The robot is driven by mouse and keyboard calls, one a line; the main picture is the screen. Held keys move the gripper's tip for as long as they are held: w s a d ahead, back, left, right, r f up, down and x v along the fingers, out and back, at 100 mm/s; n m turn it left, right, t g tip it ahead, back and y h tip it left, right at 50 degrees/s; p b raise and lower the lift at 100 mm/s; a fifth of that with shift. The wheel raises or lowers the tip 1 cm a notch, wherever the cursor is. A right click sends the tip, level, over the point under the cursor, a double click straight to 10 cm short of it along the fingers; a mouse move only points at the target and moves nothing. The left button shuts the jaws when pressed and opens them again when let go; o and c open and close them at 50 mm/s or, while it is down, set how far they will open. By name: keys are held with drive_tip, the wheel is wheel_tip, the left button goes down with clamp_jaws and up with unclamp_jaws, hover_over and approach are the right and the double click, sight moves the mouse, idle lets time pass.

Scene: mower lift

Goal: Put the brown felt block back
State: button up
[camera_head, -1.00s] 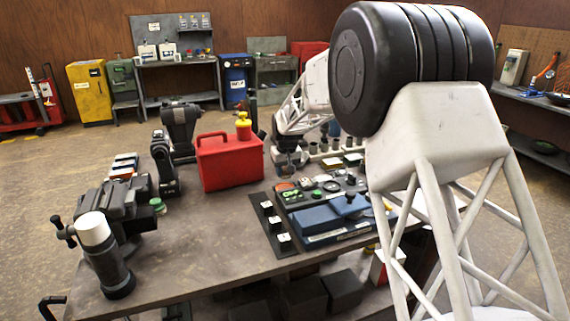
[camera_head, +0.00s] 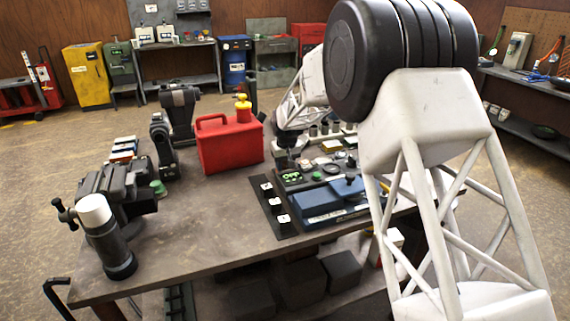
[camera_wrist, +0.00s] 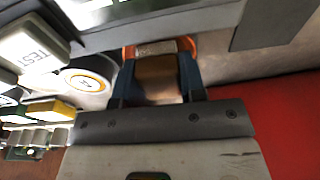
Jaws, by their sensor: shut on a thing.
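The brown felt block (camera_wrist: 158,76) shows in the wrist view between the two blue fingers of my gripper (camera_wrist: 158,82). My gripper is shut on it. Just beyond the block is an orange-rimmed thing (camera_wrist: 128,52) with a small pale label; I cannot tell whether the block touches it. In the head view my gripper (camera_head: 286,152) points down over the back of the workbench (camera_head: 190,235), just right of the red fuel can. The block cannot be made out there.
The red fuel can (camera_head: 230,142) stands close left of my gripper. A tool tray with a blue case (camera_head: 330,205) lies in front of it to the right. A vise (camera_head: 115,200) is at the left. In the wrist view, a white "TEST" block (camera_wrist: 30,48) and round container (camera_wrist: 88,80) are at left.

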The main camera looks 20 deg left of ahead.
drive_tip(key=shift+f, duration=0.1)
drive_tip(key=o, duration=0.9)
drive_tip(key=shift+o, duration=0.3)
drive_tip(key=shift+r, duration=0.4)
drive_tip(key=r, duration=0.7)
drive_tip(key=shift+s+d+r, duration=0.1)
drive_tip(key=shift+s+d, duration=0.2)
drive_tip(key=shift+s, duration=0.1)
